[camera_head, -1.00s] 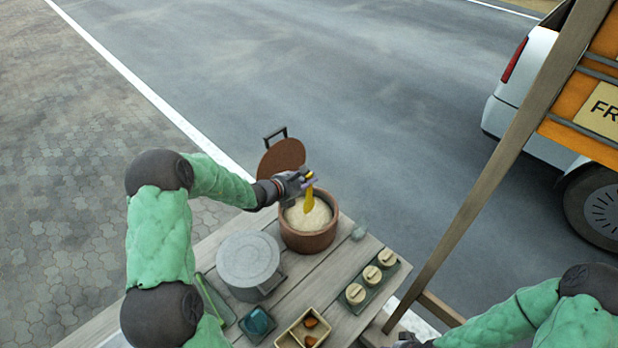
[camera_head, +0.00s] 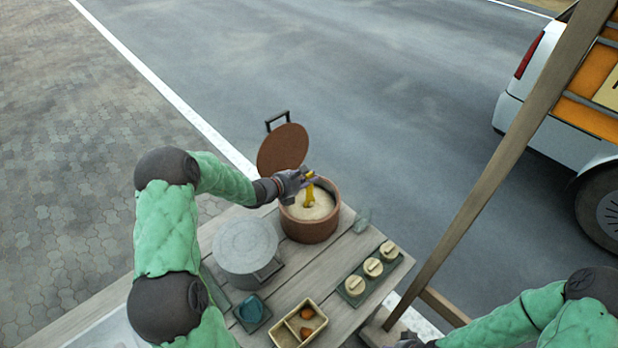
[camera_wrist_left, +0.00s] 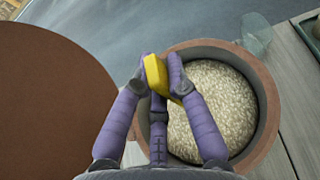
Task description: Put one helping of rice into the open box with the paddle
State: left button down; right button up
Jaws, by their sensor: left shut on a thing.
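The brown pot (camera_head: 312,233) stands open at the far end of the table, full of pale rice (camera_head: 322,206). My left gripper (camera_head: 306,178) is above the pot, shut on the yellow paddle (camera_head: 310,194). The paddle's lower end meets the rice, and its tip is hidden. In the left wrist view the fingers (camera_wrist_left: 160,72) pinch the yellow handle (camera_wrist_left: 155,76) over the pot's left rim, beside the rice (camera_wrist_left: 215,108). The open box (camera_head: 284,337) is divided, with orange pieces in one part. My right gripper (camera_head: 408,341) is at the bottom edge, mostly cut off.
The brown lid (camera_head: 283,148) stands tilted behind the pot. A grey lidded pot (camera_head: 246,246) is left of it. A tray (camera_head: 386,277) with three round lidded containers is at right. A teal bowl (camera_head: 250,309) is beside the box. A wooden post (camera_head: 490,165) rises at right.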

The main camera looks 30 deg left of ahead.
dwell(0.5)
pick_arm(q)
jog(key=shift+r+p, duration=3.25)
jog(key=shift+r, duration=1.95)
